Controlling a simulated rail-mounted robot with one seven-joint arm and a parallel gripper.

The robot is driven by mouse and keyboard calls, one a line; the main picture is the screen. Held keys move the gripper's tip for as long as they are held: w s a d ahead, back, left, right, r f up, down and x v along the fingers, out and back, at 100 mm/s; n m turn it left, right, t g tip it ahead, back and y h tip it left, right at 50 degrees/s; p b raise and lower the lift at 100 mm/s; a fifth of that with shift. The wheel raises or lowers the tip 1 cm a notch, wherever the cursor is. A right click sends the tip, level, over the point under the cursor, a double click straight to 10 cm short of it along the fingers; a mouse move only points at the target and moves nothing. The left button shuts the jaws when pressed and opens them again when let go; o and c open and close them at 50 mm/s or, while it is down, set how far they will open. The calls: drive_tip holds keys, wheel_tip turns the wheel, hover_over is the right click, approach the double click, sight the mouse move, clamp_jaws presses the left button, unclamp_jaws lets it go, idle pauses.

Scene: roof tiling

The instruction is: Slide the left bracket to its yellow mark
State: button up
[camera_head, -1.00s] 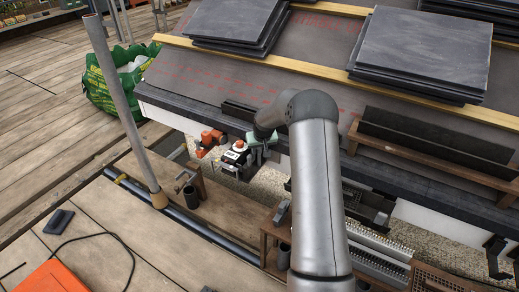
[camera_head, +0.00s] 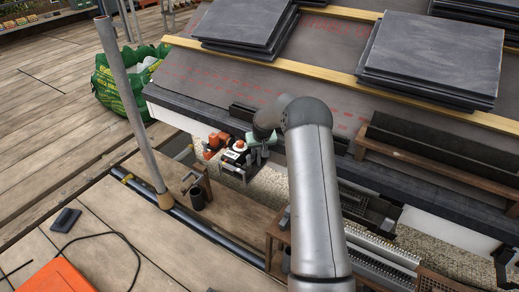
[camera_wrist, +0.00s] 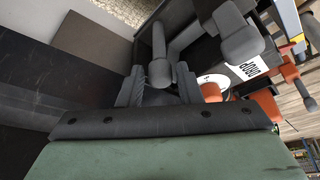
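My gripper (camera_head: 262,140) is low at the eaves, just in front of the dark edge board, partly hidden behind my own arm in the head view. In the wrist view its two ridged grey fingers (camera_wrist: 160,90) stand apart, with a dark part between their tips. A grey round-ended rod (camera_wrist: 160,68) rises just past them. Whether the fingers press on the dark part is unclear. I cannot make out the left bracket or its yellow mark for certain. A black bracket (camera_head: 505,262) hangs below the eaves at the far right.
A white-labelled device (camera_head: 237,154) with orange parts sits close left of my gripper; its label (camera_wrist: 250,64) shows in the wrist view. A wooden bench with a dark cup (camera_head: 196,197) and a leaning pole (camera_head: 131,105) stand nearby. Slate stacks (camera_head: 433,55) lie on the roof.

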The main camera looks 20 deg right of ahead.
drive_tip(key=p+v, duration=0.5)
drive_tip(key=v, duration=1.2)
drive_tip(key=shift+r, duration=0.25)
